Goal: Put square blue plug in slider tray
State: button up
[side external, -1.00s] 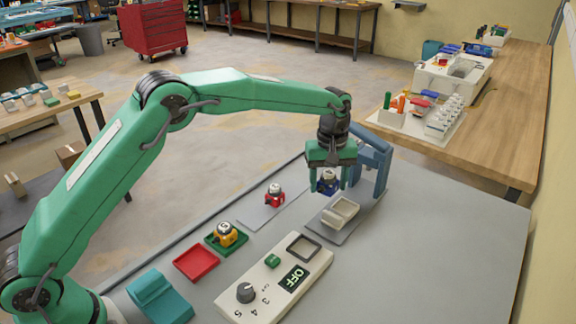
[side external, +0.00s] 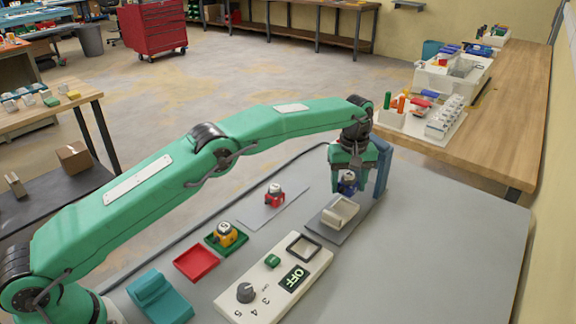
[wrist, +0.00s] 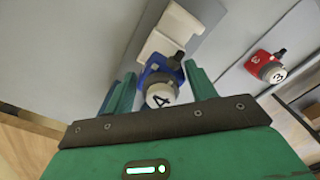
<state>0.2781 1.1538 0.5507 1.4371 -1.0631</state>
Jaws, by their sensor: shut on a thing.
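The square blue plug (side external: 347,184) has a grey-white top, marked 4 in the wrist view (wrist: 151,78). My gripper (side external: 350,183) is shut on it, with one green finger on each side in the wrist view (wrist: 160,92). The cream slider tray (side external: 340,213) sits on a grey base plate (side external: 322,227), in front of a blue upright frame (side external: 383,168). The held plug is just behind the tray in the side view. In the wrist view the cream tray (wrist: 160,42) is just beyond the plug. The gap between plug and tray is unclear.
A red plug (side external: 274,195) stands on a grey plate to the left. A yellow plug (side external: 225,235) sits on a green base, beside an empty red tray (side external: 195,262). A cream control box (side external: 262,290) reads OFF. The table's right side is clear.

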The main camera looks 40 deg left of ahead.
aim_at(345, 210)
jog(key=shift+f, duration=0.2)
jog(key=shift+f, duration=2.7)
